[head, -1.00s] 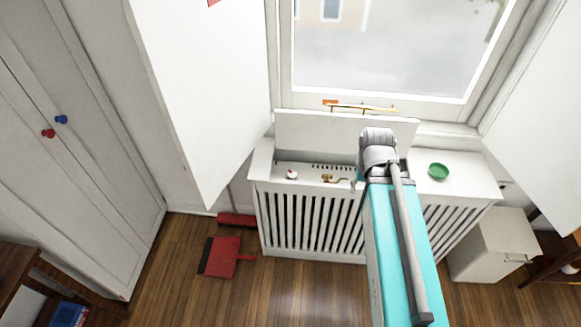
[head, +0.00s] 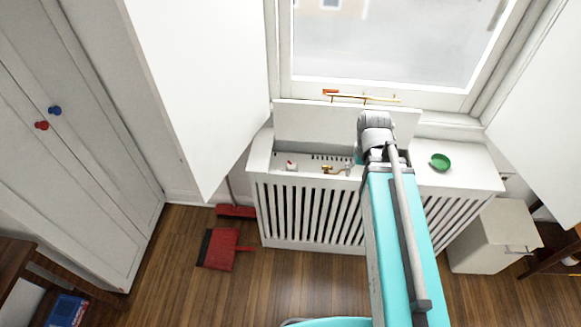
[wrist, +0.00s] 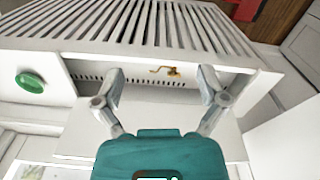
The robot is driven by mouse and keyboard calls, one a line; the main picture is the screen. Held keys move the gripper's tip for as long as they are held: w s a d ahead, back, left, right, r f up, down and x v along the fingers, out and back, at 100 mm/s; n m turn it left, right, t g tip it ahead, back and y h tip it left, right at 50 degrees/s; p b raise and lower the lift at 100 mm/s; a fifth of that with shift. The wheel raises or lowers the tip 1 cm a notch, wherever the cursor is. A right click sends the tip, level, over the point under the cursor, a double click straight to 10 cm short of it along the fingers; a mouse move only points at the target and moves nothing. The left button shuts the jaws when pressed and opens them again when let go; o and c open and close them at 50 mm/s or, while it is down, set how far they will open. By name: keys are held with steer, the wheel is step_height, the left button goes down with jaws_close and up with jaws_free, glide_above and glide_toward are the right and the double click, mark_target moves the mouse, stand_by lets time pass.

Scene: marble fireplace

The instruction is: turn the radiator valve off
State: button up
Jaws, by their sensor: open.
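A brass valve fitting (head: 333,170) shows in the open top of the white radiator cover (head: 300,215) in the head view. A small white knob with a red mark (head: 291,166) stands to its left. In the wrist view the brass fitting (wrist: 170,71) lies beyond and between my fingertips; I cannot make out the white knob there. My gripper (wrist: 162,75) is open, with nothing between its fingers. In the head view it is mostly hidden behind my arm, with a grey fingertip just right of the brass fitting.
The cover's raised lid (head: 310,123) stands against the window sill. A green dish (head: 440,161) sits on the cover's right top. A red dustpan (head: 222,249) lies on the floor, left of the cover. White panels flank the window.

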steer(key=w+a+f+n+b, duration=0.75)
steer(key=w+a+n, duration=0.2)
steer(key=w, duration=0.35)
steer(key=n+b, duration=0.6)
steer(key=n, duration=0.5)
glide_above(291, 164)
step_height(291, 164, down, 7)
steer(key=shift+s+r, duration=0.1)
step_height(291, 164, down, 14)
steer(key=b, duration=1.3)
steer(key=shift+r+b, duration=0.15)
steer(key=shift+b, duration=0.25)
steer(key=shift+c, duration=0.3)
